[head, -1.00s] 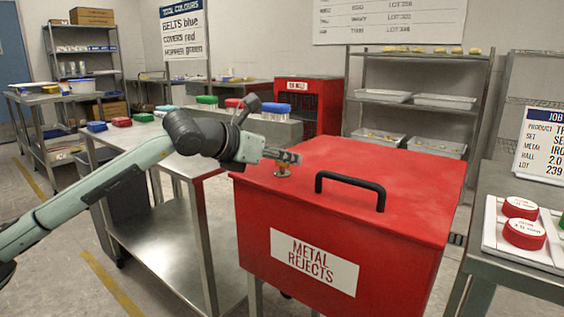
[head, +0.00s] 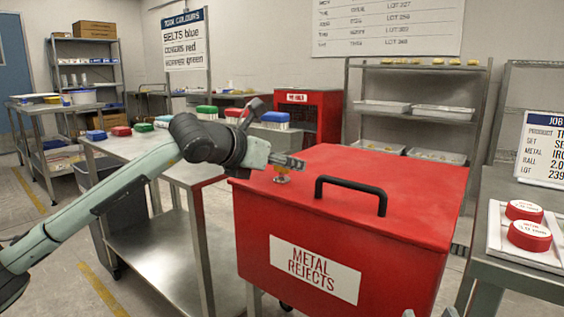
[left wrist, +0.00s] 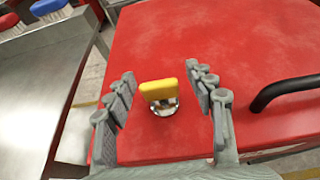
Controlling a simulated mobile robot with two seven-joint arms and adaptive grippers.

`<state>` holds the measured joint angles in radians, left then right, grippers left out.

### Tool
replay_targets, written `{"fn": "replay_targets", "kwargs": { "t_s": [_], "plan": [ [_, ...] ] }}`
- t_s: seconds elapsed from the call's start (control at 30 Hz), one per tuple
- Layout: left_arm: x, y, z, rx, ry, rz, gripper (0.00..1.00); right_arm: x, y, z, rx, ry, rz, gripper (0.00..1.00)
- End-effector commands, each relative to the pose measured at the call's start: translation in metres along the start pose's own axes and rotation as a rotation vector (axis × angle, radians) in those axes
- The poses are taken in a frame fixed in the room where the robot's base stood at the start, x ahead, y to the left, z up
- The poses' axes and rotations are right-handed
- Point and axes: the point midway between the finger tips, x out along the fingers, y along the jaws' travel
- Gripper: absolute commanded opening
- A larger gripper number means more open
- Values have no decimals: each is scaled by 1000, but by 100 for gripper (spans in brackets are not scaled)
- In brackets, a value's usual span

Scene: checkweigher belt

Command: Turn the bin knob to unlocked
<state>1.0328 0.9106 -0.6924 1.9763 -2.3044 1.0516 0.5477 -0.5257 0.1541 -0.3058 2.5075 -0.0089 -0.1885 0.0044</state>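The red metal rejects bin (head: 330,215) stands in the middle of the head view with its lid closed. The bin knob (head: 282,177) sits on the lid near its left edge. In the left wrist view the knob (left wrist: 160,95) has a yellow grip on a round metal base. My left gripper (head: 297,162) is above and close to the knob in the head view. In the left wrist view its fingers (left wrist: 166,95) are spread, one on each side of the knob and apart from it.
A black handle (head: 352,188) rises from the lid, right of the knob. A steel table (head: 165,168) with brushes stands to the left. A bench with a white tray (head: 520,255) holding red pucks is at the right.

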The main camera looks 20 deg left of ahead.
Motion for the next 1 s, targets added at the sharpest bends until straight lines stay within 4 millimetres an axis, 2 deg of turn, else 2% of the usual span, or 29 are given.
{"fn": "replay_targets", "kwargs": {
  "t_s": [0.27, 0.37, 0.47, 0.8, 1.0],
  "plan": [
    [-1, 1, 1, 1, -2, 2, 57, 0, 0, 0, -1, -1, 1, 40],
    [-7, 2, 1, 1, -3, 3, 57, 0, 0, 0, -1, -1, 1, 40],
    [-22, 2, 1, 2, -4, 4, 57, 0, 0, 0, -1, -1, 1, 40],
    [-92, 1, 0, 4, -1, 4, 57, 0, 0, 0, -1, -1, 1, 40],
    [-116, 1, 0, 1, -2, 3, 57, 0, 0, 0, -1, -1, 1, 40]
  ]
}}
